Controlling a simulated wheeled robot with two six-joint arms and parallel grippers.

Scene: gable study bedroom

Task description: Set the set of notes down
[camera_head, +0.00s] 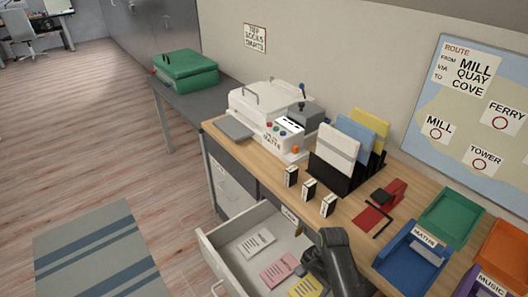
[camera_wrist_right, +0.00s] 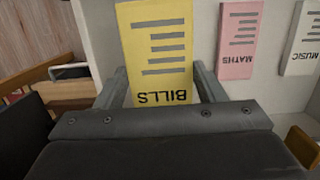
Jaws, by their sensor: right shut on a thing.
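The yellow set of notes marked BILLS (camera_wrist_right: 157,50) is between the two fingers of my right gripper (camera_wrist_right: 160,85), which is shut on it. In the head view the yellow notes (camera_head: 305,287) show at the front of the open drawer (camera_head: 218,262), partly cut off by the bottom edge. My right gripper (camera_head: 312,268) is over the drawer beside them. I cannot tell whether the notes touch the drawer floor. A pink set marked MATHS (camera_wrist_right: 237,38) and a white set marked MUSIC (camera_wrist_right: 303,38) lie in the drawer. My left gripper is out of view.
Blue (camera_head: 405,268), green (camera_head: 450,220) and orange (camera_head: 505,250) trays stand at the right. A route board (camera_head: 465,150) hangs behind.

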